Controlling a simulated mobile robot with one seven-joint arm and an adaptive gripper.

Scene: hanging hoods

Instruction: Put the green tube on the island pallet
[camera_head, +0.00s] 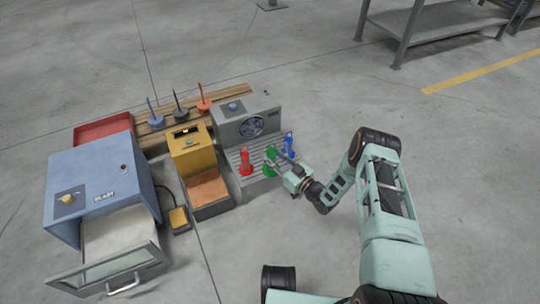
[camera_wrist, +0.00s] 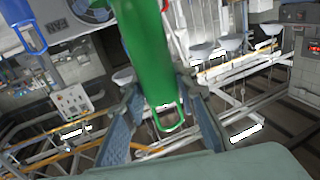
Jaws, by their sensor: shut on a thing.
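The green tube (camera_head: 269,168) is upright in the head view, at the slatted grey bench between a red tube (camera_head: 246,163) and a blue tube (camera_head: 289,144). My gripper (camera_head: 283,162) reaches it from the right. In the wrist view the green tube (camera_wrist: 147,50) stands between the two fingers of my gripper (camera_wrist: 160,95), which is shut on it. A wooden pallet (camera_head: 236,97) lies at the back, bearing blue, black and orange stemmed pieces.
A grey fan unit (camera_head: 248,120) stands behind the tubes. A yellow machine (camera_head: 190,150) and a blue blast cabinet (camera_head: 95,180) with an open drawer stand to the left. A red tray (camera_head: 103,130) lies behind the cabinet. The floor right of the bench is clear.

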